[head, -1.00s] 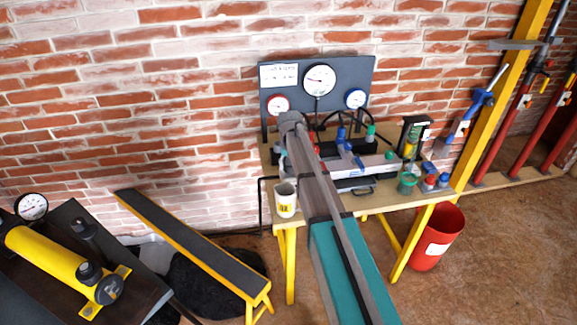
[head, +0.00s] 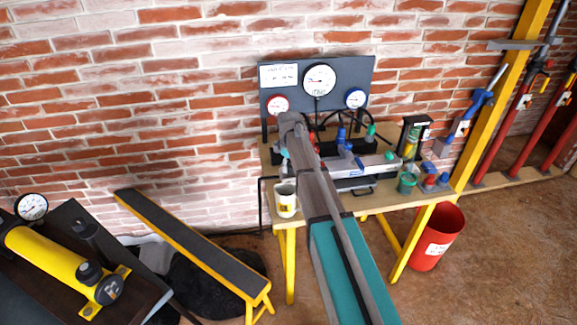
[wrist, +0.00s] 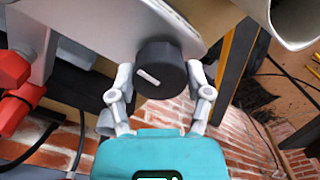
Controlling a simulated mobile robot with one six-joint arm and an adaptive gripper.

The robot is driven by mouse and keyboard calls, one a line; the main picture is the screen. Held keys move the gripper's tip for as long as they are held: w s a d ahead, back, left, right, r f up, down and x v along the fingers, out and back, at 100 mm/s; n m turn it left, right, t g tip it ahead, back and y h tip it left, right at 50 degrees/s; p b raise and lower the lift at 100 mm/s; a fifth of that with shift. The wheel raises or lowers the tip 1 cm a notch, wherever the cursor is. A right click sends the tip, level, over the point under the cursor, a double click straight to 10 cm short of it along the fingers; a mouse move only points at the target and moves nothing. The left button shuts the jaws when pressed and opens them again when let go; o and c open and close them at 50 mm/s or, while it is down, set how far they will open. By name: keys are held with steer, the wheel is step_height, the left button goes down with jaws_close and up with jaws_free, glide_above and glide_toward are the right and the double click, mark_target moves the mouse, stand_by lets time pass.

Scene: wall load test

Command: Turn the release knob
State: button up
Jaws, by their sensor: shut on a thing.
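The release knob (wrist: 165,80), black and round with a white mark on its face, shows in the middle of the wrist view. It sits on a pale grey panel (wrist: 100,25). My gripper (wrist: 157,72) has one grey finger on each side of the knob and is shut on it. The white mark slants down to the right in that view. In the head view my arm reaches over the bench, and the knob and fingertips are hidden.
A white mug (head: 286,200) stands on the wooden bench (head: 385,204), close left of my arm. A gauge board (head: 338,82) stands behind. Red fittings (wrist: 15,92) and black hoses show at the left of the wrist view. A red bucket (head: 437,240) stands on the floor at right.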

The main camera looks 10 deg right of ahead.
steer(key=shift+n, duration=0.5)
steer(key=o, duration=1.1)
steer(key=shift+o, duration=0.2)
steer(key=shift+r, duration=0.1)
